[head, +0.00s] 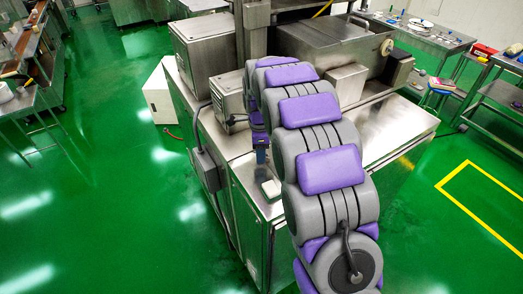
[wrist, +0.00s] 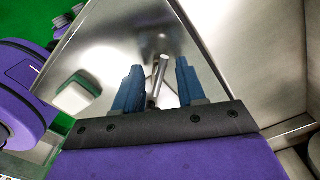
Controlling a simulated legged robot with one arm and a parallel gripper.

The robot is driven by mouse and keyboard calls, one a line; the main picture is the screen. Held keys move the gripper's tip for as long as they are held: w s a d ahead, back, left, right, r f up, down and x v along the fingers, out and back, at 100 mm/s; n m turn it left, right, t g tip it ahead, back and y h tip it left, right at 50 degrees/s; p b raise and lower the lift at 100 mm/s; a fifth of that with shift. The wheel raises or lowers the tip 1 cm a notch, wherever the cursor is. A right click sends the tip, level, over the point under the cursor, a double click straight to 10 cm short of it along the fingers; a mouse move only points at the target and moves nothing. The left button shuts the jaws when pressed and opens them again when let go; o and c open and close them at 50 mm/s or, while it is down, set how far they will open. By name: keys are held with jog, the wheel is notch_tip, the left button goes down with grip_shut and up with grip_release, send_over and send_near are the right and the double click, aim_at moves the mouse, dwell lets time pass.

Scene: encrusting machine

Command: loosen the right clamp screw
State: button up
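My gripper (wrist: 158,74) shows in the wrist view with two blue fingers apart, and a gap shows on each side between them. A slim shiny metal rod (wrist: 161,70) shows between the fingers, touching neither as far as I can see. It looks like a screw or its handle; whether it is the right clamp screw I cannot tell. Its lower end is hidden by the gripper's dark front edge. In the head view my arm reaches over the machine; a blue part of the gripper (head: 261,152) shows at its left side, and the clamp area is hidden behind the arm.
A white and green block (wrist: 78,95) lies on the steel top left of the fingers; it also shows in the head view (head: 270,189). The steel machine (head: 325,45) has boxes (head: 204,48) at its left. Side tables stand apart, with clear green floor between.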

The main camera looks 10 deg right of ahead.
jog(key=shift+a, duration=0.35)
jog(key=c, duration=0.3)
jog(key=shift+d, duration=0.65)
grip_shut()
jog(key=shift+a, duration=0.15)
